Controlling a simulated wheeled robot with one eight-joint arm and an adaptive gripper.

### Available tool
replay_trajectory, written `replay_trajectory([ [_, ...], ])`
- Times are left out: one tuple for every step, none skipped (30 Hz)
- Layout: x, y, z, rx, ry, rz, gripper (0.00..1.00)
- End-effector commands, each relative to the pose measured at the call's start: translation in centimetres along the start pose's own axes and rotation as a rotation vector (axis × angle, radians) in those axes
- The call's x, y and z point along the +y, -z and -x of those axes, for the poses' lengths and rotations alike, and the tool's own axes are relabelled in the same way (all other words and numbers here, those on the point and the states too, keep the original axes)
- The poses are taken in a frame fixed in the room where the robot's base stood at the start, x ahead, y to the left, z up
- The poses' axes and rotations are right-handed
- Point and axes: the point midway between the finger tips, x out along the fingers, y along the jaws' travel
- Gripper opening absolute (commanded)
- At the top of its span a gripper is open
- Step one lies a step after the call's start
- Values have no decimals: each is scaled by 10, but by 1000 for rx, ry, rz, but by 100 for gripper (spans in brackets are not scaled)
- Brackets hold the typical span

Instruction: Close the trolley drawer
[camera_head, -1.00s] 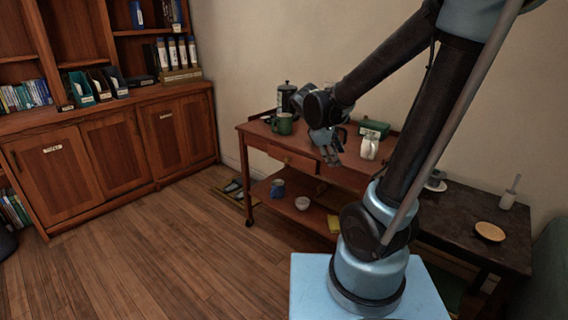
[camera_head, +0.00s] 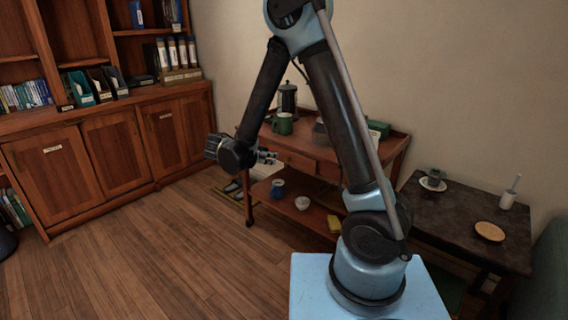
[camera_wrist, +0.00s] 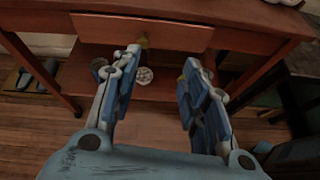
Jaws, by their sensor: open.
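The wooden trolley (camera_head: 398,152) stands against the wall. Its drawer (camera_head: 298,161) is partly hidden behind my arm in the head view. In the wrist view the drawer front (camera_wrist: 180,35) with its small knob (camera_wrist: 143,42) spans the top middle and looks pulled out somewhat from the trolley frame. How far out it is, I cannot tell exactly. My gripper (camera_head: 266,166) is in front of the trolley's left part. In the wrist view my gripper (camera_wrist: 160,68) is open and empty, its fingers pointing toward the trolley below the knob, apart from the drawer front.
A green mug (camera_head: 282,124) and a dark press pot (camera_head: 288,98) stand on the trolley top. A blue mug (camera_head: 277,188), white bowl (camera_head: 302,202) and yellow item (camera_head: 334,223) are on its lower shelf. A dark side table (camera_head: 460,215) stands right.

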Motion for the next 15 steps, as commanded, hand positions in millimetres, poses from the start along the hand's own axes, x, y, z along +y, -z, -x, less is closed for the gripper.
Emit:
replay_trajectory([
  [7,10,6,-17,-15,31,41],
  [10,14,8,-28,-22,46,41],
  [14,20,12,-39,-30,66,41],
  [15,23,13,-47,-34,76,41],
  [17,25,15,-54,-37,87,41],
  [19,28,17,-61,-41,99,41],
  [20,30,18,-65,-44,105,41],
  [20,31,19,-68,-45,109,41],
  [21,32,18,-72,-47,114,41],
  [21,32,18,-73,-47,116,41],
  [21,33,16,-74,-47,118,41],
  [22,33,13,-75,-47,119,41],
  [22,32,10,-75,-47,118,41],
  [22,32,7,-75,-46,118,41],
  [22,31,1,-75,-45,117,41],
])
